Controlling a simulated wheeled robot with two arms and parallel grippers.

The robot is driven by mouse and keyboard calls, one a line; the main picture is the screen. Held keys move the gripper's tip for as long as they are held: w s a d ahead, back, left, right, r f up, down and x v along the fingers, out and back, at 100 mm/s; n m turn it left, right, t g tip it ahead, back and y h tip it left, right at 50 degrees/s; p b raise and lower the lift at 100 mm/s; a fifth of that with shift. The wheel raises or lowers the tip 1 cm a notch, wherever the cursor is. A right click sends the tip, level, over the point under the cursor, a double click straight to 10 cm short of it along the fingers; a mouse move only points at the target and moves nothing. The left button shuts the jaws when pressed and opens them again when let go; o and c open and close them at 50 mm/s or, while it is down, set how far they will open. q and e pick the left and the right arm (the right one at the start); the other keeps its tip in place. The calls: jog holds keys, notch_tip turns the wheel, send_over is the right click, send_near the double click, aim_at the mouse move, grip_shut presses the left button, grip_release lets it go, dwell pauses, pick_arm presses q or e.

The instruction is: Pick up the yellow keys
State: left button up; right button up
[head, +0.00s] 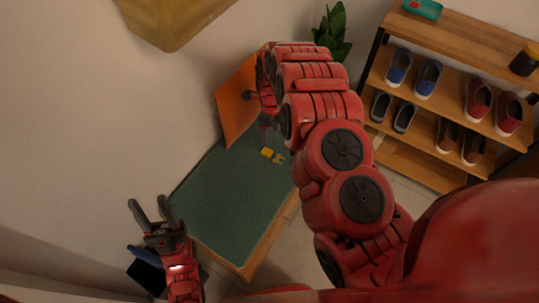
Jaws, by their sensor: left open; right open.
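The yellow keys (268,153) lie on the green top of a low bench (228,195), near its far right part. A small pale yellow piece sticks out at their right. My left gripper (153,204) is open and empty, at the left near end of the bench, well apart from the keys. My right arm reaches up across the middle of the view, right of the keys. Its gripper (256,109) is at the far end, in front of the orange cushion and beyond the keys; it is open, partly hidden by the arm.
An orange cushion (235,103) leans at the bench's far end against the wall. A wooden shoe rack (415,163) with several shoes stands at right, with a teal tray (422,9) and a dark jar (525,62) on top. A plant (332,32) is behind my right arm.

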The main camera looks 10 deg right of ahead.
send_over(269, 153)
jog(key=f, duration=0.6)
jog(key=shift+w+d+f, duration=0.1)
jog(key=shift+d, duration=0.15)
notch_tip(269, 153, down, 4)
jog(key=shift+a+f+b, duration=0.1)
jog(key=shift+f+b, duration=0.05)
jog(key=shift+b, duration=0.65)
jog(key=shift+s+a+f, duration=0.15)
jog(key=shift+s+f, duration=0.05)
jog(key=shift+f, duration=0.3)
grip_shut()
